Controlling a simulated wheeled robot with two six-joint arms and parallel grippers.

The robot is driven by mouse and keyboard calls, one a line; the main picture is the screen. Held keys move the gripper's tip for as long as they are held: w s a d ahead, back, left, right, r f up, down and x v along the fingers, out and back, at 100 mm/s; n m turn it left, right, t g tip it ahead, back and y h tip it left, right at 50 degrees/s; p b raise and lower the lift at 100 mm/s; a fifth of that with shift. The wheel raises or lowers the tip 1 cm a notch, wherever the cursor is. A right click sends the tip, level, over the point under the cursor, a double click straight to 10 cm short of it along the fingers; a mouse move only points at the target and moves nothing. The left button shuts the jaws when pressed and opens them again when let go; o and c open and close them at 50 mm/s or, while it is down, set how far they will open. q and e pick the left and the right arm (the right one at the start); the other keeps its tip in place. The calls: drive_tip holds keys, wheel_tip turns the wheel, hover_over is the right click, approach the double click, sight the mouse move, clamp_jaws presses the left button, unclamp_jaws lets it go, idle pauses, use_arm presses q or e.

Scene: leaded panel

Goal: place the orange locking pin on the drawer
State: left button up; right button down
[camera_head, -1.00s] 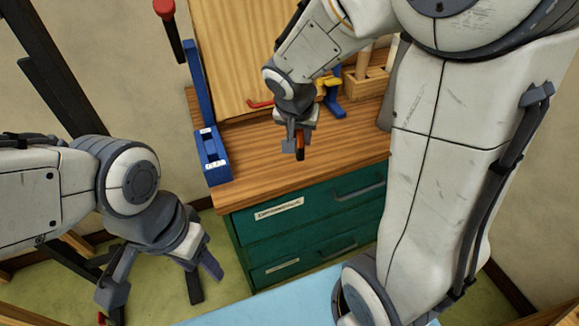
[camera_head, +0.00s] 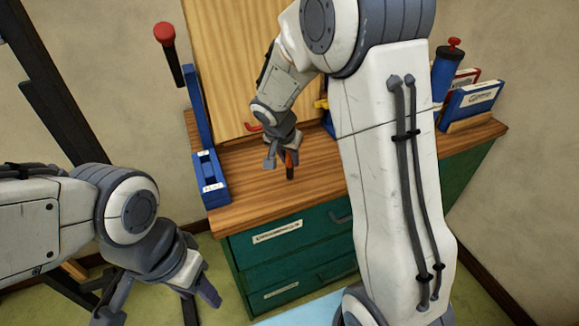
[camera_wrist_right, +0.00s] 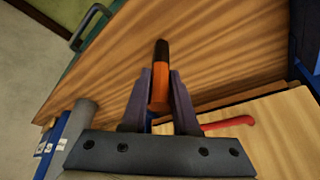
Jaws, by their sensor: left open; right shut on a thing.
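The orange locking pin, an orange cylinder with a black end, is held in my right gripper (camera_head: 281,161). In the right wrist view the pin (camera_wrist_right: 160,88) stands between the two fingers of that gripper (camera_wrist_right: 161,95), its black end pointing away from them. My left gripper (camera_head: 160,300) is open and empty, at the lower left.
A blue stand (camera_head: 209,180) with a label is at the left of the wooden top (camera_head: 250,195). A tilted wooden board (camera_head: 235,70) is behind. A blue bottle (camera_head: 447,70) and books (camera_head: 472,100) stand at the right.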

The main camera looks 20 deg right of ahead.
sight(288, 165)
drive_tip(key=shift+f, duration=1.8)
drive_tip(key=shift+f, duration=0.1)
drive_tip(key=shift+f+b, duration=0.1)
drive_tip(key=shift+b, duration=0.3)
drive_tip(key=c, duration=0.7)
unclamp_jaws()
